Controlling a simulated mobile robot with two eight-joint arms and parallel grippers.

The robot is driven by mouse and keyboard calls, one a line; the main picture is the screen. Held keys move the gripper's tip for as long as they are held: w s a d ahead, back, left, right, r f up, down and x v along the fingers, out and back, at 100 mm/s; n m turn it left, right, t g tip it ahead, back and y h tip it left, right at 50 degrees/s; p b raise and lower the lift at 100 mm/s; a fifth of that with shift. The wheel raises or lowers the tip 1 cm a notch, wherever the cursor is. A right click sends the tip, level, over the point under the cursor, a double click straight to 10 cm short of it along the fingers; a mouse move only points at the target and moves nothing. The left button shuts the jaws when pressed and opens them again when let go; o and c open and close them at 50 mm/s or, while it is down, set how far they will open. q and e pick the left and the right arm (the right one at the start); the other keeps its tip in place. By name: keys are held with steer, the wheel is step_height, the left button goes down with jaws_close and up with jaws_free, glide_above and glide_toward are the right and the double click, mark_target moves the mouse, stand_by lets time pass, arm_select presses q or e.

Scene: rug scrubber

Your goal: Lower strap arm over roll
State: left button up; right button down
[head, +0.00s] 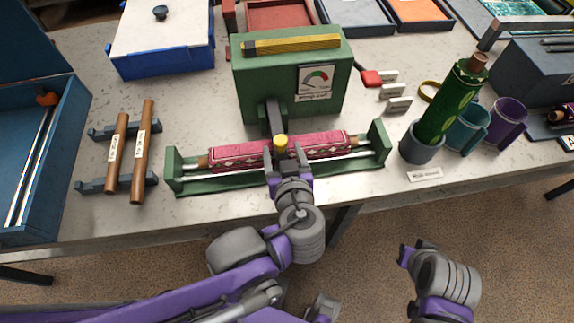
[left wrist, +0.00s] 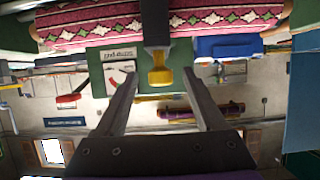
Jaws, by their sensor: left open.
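The rug roll (head: 228,155), red with a white and green pattern, lies along the green cradle (head: 176,177). The dark strap arm (head: 273,117) comes forward from the green machine (head: 253,85) and ends in a yellow knob (head: 281,141) at the middle of the roll. I cannot tell whether it touches the roll. My left gripper (head: 286,160) is open at the near side of the roll, by the knob. In the left wrist view, the yellow knob (left wrist: 160,75) shows between the spread fingers. My right gripper (head: 405,254) hangs before the bench; its jaws are unclear.
Two brown rods (head: 143,150) rest on grey holders at left, beside a blue open box (head: 62,135). A red-handled lever (head: 370,77) sticks out of the machine's right side.

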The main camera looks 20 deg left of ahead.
arm_select(q)
steer(key=v, duration=0.9)
steer(key=shift+s+p, duration=0.2)
steer(key=shift+p, duration=0.2)
steer(key=a+f+m+g+h, duration=0.1)
steer(key=a+f+g, duration=0.1)
steer(key=f, duration=0.2)
steer(key=a+f+m+g+h, duration=0.2)
steer(key=f, duration=0.1)
steer(key=s+a+f+m+g+h+p, duration=0.1)
steer(key=a+f+m+g, duration=0.1)
steer(key=f, duration=0.2)
steer(key=shift+f+g+h, duration=0.3)
steer(key=shift+f+g, duration=0.1)
steer(key=shift+w+a+f+m+h, duration=0.1)
steer(key=shift+w+f+m+h, duration=0.1)
steer(key=shift+m+h, duration=0.15)
steer(key=shift+w+a+r+h, duration=0.1)
steer(key=shift+w+a+h, duration=0.05)
steer(key=shift+w+h, duration=0.2)
steer(key=shift+w+a+r+m+t+h, duration=0.25)
steer(key=shift+w+a+m+t+h, duration=0.1)
steer(key=shift+w+t+h, duration=0.2)
